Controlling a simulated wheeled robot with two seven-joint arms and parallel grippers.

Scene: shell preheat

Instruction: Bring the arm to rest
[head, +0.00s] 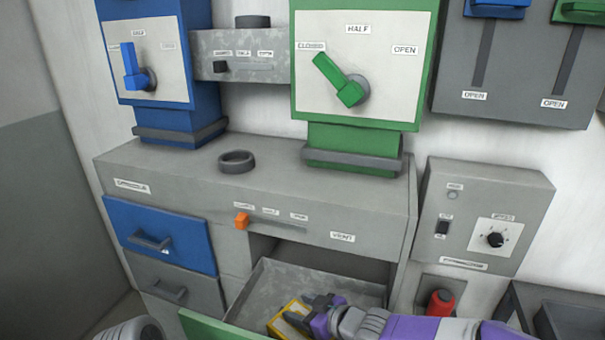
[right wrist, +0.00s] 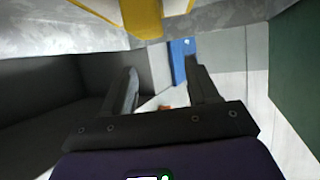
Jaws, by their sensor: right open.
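My right gripper (head: 302,314) comes in from the lower right of the head view, low over the open drawer (head: 262,287). A yellow block-like thing (head: 277,325) is in the drawer beside the gripper, partly hidden by it. In the right wrist view my right gripper (right wrist: 164,85) is open, with its two dark fingers apart and nothing held between them. The yellow thing (right wrist: 183,7) shows at the top edge there, beyond the fingertips; I cannot tell if it touches the gripper. My left gripper is not in view.
The grey cabinet (head: 330,190) has a dark ring (head: 237,161) on top and an orange slider (head: 242,221) on its front. Blue (head: 160,235) and grey (head: 165,288) drawers are shut. The control box (head: 490,215) and red cylinder (head: 440,303) are right of the drawer.

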